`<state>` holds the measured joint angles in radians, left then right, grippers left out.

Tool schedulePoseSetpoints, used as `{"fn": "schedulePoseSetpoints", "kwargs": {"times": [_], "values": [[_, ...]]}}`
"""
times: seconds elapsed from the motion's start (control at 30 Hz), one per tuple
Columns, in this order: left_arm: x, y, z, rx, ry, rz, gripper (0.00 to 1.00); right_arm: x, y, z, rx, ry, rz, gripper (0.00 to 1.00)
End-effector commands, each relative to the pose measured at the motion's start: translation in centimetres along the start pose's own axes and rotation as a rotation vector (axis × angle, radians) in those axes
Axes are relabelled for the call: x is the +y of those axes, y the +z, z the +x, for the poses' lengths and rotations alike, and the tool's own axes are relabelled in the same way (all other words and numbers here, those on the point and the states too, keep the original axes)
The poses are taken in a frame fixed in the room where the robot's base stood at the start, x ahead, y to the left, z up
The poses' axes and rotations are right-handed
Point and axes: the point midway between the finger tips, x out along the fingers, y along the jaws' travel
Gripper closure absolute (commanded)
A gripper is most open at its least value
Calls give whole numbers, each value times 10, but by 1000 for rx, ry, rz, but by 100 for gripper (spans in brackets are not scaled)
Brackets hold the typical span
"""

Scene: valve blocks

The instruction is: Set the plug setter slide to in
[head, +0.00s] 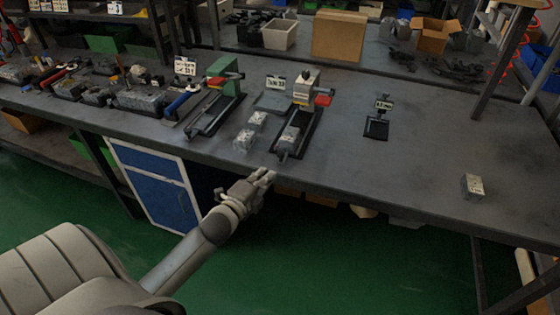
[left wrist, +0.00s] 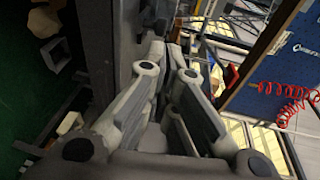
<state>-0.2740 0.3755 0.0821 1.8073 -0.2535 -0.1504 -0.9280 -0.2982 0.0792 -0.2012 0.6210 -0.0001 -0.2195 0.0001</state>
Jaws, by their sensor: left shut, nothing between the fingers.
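Two slide fixtures stand on the bench; their signs are too small to read, so I cannot tell which is the plug setter. One has a green head (head: 222,72) on a dark rail. The other has a beige head with a red part (head: 306,88), and a grey block (head: 289,138) sits at the near end of its rail. My left gripper (head: 268,176) is shut and empty, just off the bench's front edge, nearer the camera than the beige fixture. Its closed fingers also show in the left wrist view (left wrist: 170,52). My right gripper is not in view.
Loose grey blocks (head: 250,130) lie left of the beige fixture. A small black stand with a sign (head: 376,129) and a lone grey block (head: 472,186) are farther right. The bench (head: 420,170) between them is clear. Boxes (head: 338,36) line the back.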

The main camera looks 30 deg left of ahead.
Motion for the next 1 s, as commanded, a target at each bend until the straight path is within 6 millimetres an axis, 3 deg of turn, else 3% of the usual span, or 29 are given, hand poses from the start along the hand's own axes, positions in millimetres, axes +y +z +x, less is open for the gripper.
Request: {"fn": "schedulePoseSetpoints", "kwargs": {"times": [0.2, 0.4, 0.6, 1.0], "values": [[-2, 0, 42, 0, -1, -2, 100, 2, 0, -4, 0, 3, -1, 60], [-1, -1, 69, 0, 0, -2, 100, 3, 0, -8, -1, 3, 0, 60], [1, 0, 81, 0, 2, -3, 100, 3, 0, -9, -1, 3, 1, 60], [1, 0, 83, 1, 1, -2, 100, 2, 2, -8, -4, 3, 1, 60]]}}
